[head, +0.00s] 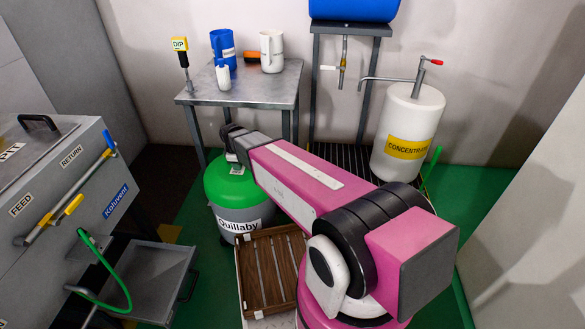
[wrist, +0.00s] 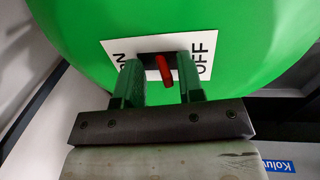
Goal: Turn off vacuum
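The vacuum (head: 235,192) has a green top, a grey body and a "Quillaby" label; it stands on the floor beyond my arm. Its green housing fills much of the wrist view (wrist: 240,22). On it is a white plate (wrist: 203,50) marked ON at left and OFF at right. A red switch lever (wrist: 165,70) sits in the plate's dark slot, near its middle. My gripper (wrist: 160,75) is open, its green fingers apart on either side of the lever, with a gap visible on both sides. In the head view, my gripper is largely hidden at the vacuum's top.
A wooden slatted crate (head: 270,268) is right in front of the vacuum. A metal table (head: 250,93) with jugs stands behind it. A grey machine (head: 55,180) with an open drawer (head: 150,275) is at left. A white concentrate drum (head: 408,125) stands at right.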

